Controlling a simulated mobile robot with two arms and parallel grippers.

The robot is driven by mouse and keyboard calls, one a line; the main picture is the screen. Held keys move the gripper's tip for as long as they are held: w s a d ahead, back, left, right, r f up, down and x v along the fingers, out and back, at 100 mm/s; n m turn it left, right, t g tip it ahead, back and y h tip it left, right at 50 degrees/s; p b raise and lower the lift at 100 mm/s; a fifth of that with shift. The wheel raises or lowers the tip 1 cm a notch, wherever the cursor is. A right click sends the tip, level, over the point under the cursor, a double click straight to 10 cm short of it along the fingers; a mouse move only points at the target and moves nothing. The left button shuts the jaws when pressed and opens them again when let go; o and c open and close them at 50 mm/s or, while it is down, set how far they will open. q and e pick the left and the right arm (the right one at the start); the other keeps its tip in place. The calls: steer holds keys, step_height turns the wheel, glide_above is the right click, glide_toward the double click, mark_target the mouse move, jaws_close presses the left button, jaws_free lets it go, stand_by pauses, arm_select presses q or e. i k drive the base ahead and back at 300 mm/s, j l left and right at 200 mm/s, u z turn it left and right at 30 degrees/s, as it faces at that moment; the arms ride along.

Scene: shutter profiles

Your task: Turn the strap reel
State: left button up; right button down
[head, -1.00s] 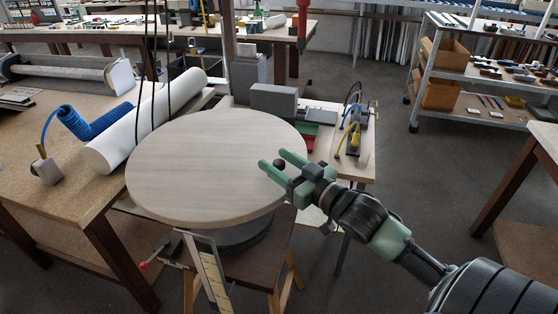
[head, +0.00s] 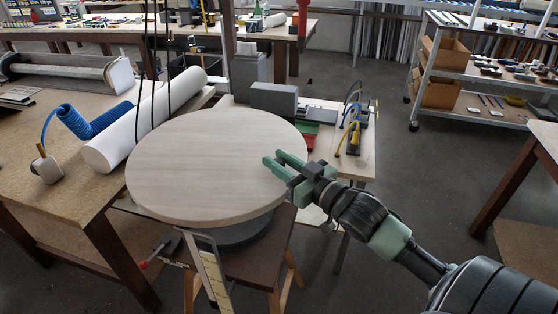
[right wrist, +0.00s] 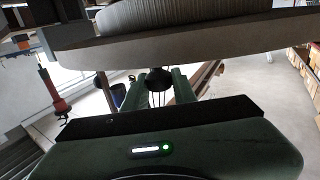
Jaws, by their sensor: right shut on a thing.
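The strap reel has a large round pale wooden disc (head: 205,160) as its top, with a dark grey round part (head: 245,235) below it. My right gripper (head: 273,159) reaches over the disc's right edge in the head view. In the right wrist view its green fingers are shut on a small black knob (right wrist: 158,85). The knob is hidden by the fingers in the head view. The disc's edge (right wrist: 230,38) and a ribbed grey drum (right wrist: 180,16) show above the fingers in the right wrist view. My left gripper is not in view.
A workbench (head: 75,190) on the left carries a white roll (head: 120,142) and a blue coiled hose (head: 95,122), close to the disc. A grey box (head: 274,100) and small parts stand on a board behind it. Open floor lies to the right.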

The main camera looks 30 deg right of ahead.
mark_target(203, 170)
steer(key=j+z, duration=0.3)
steer(key=j, duration=0.3)
steer(key=j+z, duration=0.3)
steer(key=j, duration=0.35)
steer(key=k+j+z, duration=0.1)
steer(key=j+z, duration=0.2)
steer(key=j, duration=0.3)
